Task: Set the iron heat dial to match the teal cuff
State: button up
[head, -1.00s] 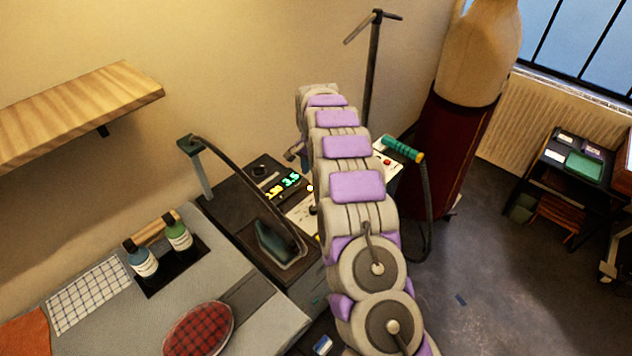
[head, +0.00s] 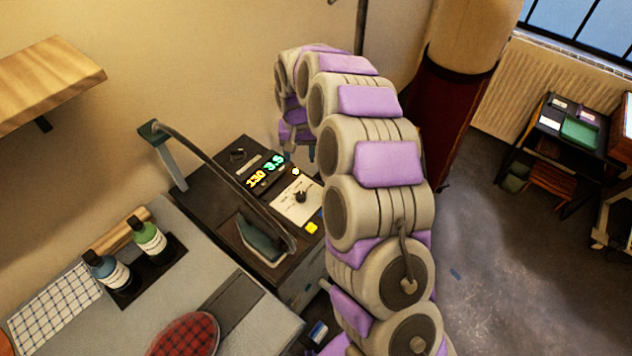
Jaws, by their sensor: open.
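The iron station shows a pale dial panel with a dark knob (head: 300,197) on it. The knob's exact pointer setting is too small to read. Beside it a display (head: 266,172) shows "130" in yellow and "3.5" in teal. The iron (head: 262,242), dark teal-grey, rests on the station in front. My gripper (head: 300,150) points down above and behind the dial panel, apart from the knob; its fingers are small and partly hidden by my arm, but look open and empty. I cannot make out a teal cuff.
A cable runs from a post (head: 168,160) over the station to the iron. Two bottles (head: 148,236) stand in a dark tray at left, near a red plaid pad (head: 185,335). A wooden shelf (head: 45,85) juts from the wall.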

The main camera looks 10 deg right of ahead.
jog(key=b, duration=0.2)
send_near(301, 194)
jog(key=shift+n, duration=0.3)
notch_tip(301, 194, down, 9)
jog(key=shift+w+a+f, duration=0.1)
jog(key=c, duration=1)
jog(key=shift+c, duration=0.2)
